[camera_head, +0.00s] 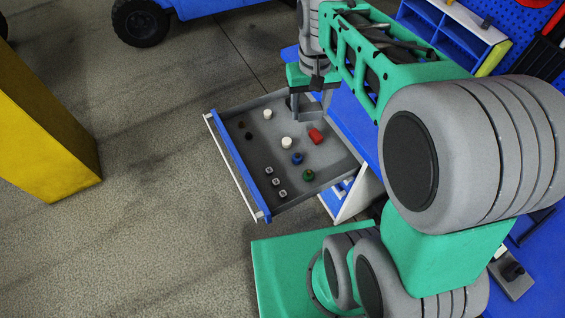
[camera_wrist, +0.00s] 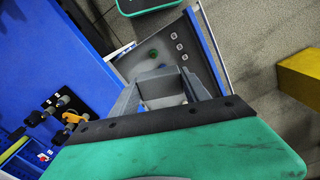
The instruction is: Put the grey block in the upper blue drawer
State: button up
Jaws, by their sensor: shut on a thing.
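The upper blue drawer (camera_head: 337,180) is pulled open, with a blue front and grey inside; part of it shows in the wrist view (camera_wrist: 205,66). My gripper (camera_head: 308,117) is over the drawer's back end and points down. In the wrist view my gripper (camera_wrist: 160,84) is shut on the grey block (camera_wrist: 156,76), which sits between its fingertips above the drawer. Grey on grey makes the block's edges hard to tell, and the fingers hide part of it. I cannot tell whether the block touches the drawer floor.
The drawer holds a red piece (camera_head: 316,136), white knobs (camera_head: 286,143), a blue knob (camera_head: 297,158), a green knob (camera_head: 309,176) and small pale cubes (camera_head: 276,182). A blue worktop (camera_head: 352,122) adjoins it. A yellow post (camera_head: 45,125) stands left, with clear floor between.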

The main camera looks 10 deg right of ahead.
aim_at(253, 154)
jog(key=u, duration=0.25)
jog(key=k, duration=0.65)
jog(key=u, duration=1.3)
jog(key=i, duration=1.7)
jog(key=z, duration=0.8)
jog(key=i, duration=0.4)
jog(key=z, duration=0.3)
